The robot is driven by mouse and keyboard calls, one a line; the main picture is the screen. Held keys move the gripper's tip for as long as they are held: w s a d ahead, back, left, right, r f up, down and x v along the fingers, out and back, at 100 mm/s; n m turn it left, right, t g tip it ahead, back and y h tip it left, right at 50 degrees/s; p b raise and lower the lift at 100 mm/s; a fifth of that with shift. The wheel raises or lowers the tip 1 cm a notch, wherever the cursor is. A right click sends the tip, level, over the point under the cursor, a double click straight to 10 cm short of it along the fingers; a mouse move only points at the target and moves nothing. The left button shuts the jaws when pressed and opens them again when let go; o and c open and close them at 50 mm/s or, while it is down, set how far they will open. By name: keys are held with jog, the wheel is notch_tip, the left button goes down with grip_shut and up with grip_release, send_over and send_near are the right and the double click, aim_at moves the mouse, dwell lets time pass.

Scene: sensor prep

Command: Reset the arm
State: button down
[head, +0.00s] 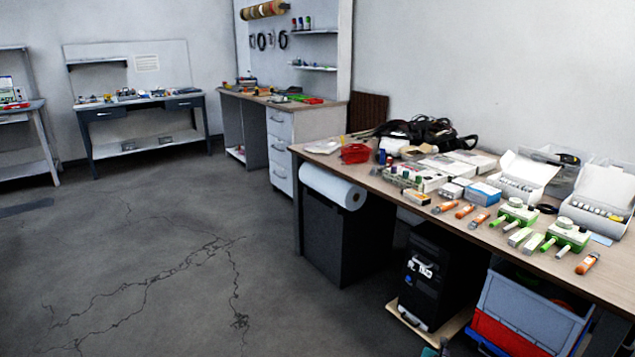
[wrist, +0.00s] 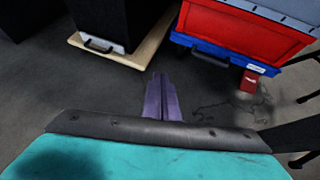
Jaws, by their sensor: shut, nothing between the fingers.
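My gripper (wrist: 161,92) shows in the wrist view as two purple fingers side by side, shut and empty. It hangs over the dark floor, beyond the black edge of a teal surface that fills the bottom of that view. The arm itself is not clearly seen in the head view.
The long workbench (head: 597,283) on the right holds sensors, orange-capped tools and open boxes. Beneath it are a black computer tower (head: 433,275) on a wooden board (wrist: 142,52) and stacked crates (head: 522,308), red and blue in the wrist view (wrist: 240,38). The cracked floor (head: 150,250) at left is clear.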

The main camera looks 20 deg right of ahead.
jog(key=a+r+m+g+y+p, duration=0.1)
jog(key=a+r+m+p, duration=0.35)
jog(key=a, duration=1.05)
jog(key=a+r+y+p, duration=0.2)
jog(key=a+p, duration=0.5)
jog(key=a, duration=0.8)
jog(key=s+a+r+m+g+y+p, duration=0.2)
jog(key=s+a+m+g, duration=0.3)
jog(key=s+a+m, duration=0.5)
jog(key=s+a+r+m+g+y+p, duration=0.3)
jog(key=s+a+m, duration=0.7)
jog(key=s+a, duration=0.5)
jog(key=s+r+g+y, duration=0.1)
jog(key=s+g, duration=0.1)
jog(key=s, duration=0.4)
jog(key=shift+r+g+p, duration=0.3)
jog(key=shift+g, duration=0.1)
jog(key=shift+d, duration=0.15)
